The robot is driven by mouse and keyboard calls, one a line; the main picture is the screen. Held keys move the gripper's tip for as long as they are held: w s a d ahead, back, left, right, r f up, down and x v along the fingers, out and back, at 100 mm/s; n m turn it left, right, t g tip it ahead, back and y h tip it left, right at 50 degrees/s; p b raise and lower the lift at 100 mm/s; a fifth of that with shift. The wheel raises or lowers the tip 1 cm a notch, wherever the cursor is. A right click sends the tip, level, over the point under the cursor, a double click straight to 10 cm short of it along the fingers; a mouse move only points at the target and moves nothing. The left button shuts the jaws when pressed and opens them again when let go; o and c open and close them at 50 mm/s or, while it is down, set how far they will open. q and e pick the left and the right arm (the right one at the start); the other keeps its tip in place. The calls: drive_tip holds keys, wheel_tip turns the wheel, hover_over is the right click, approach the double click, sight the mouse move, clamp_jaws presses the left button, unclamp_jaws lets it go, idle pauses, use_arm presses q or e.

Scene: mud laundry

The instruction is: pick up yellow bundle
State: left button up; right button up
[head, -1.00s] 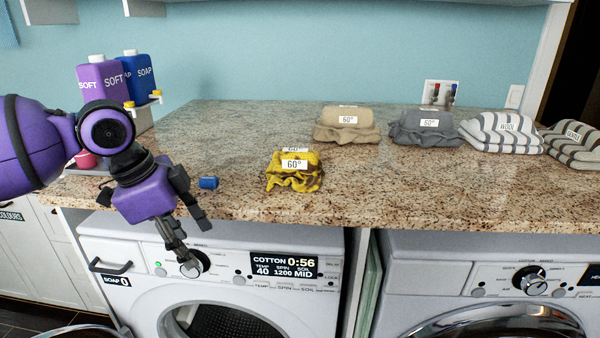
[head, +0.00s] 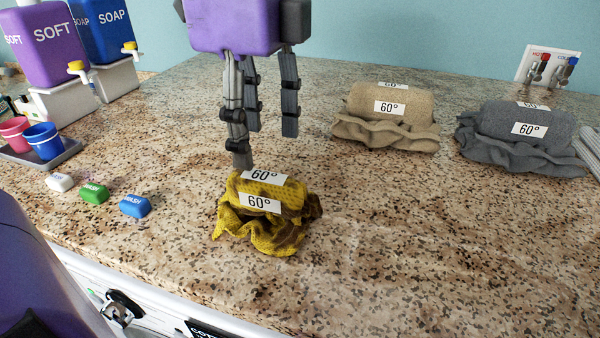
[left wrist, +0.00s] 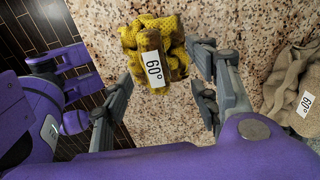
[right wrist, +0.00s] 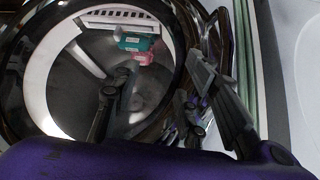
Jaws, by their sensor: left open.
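The yellow bundle (head: 262,212), with brown patches and white "60°" labels, lies on the speckled counter (head: 370,235) near its front edge. My left gripper (head: 262,145) is above and just behind it, fingers pointing down and apart, holding nothing. In the left wrist view the yellow bundle (left wrist: 152,45) lies between the open fingers (left wrist: 160,75), toward their tips. I cannot tell whether a finger touches it. My right gripper (right wrist: 165,100) shows in the right wrist view, its fingers spread in front of a washer's round door; it is empty.
A beige bundle (head: 385,120) and a grey bundle (head: 520,138) lie to the right and behind. Small white, green (head: 94,193) and blue (head: 135,206) pods lie to the left, near a tray with a pink and a blue cup (head: 44,141). Soap dispensers (head: 40,45) stand at back left.

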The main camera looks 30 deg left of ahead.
sight(259, 175)
use_arm(q)
drive_tip(key=shift+s+d+f, duration=0.1)
drive_tip(key=shift+s+f, duration=0.15)
drive_tip(key=shift+f, duration=0.5)
drive_tip(key=shift+s+f, duration=0.25)
drive_tip(key=shift+f, duration=0.45)
drive_tip(key=f, duration=0.3)
drive_tip(key=shift+d+f, duration=0.2)
drive_tip(key=shift+f, duration=0.6)
use_arm(e)
drive_tip(key=shift+s+f, duration=0.35)
drive_tip(key=shift+s, duration=0.2)
use_arm(q)
drive_tip(key=c, duration=1.2)
drive_tip(key=shift+c, duration=0.2)
use_arm(e)
drive_tip(key=shift+s+d, duration=0.1)
use_arm(q)
drive_tip(key=shift+r, duration=0.15)
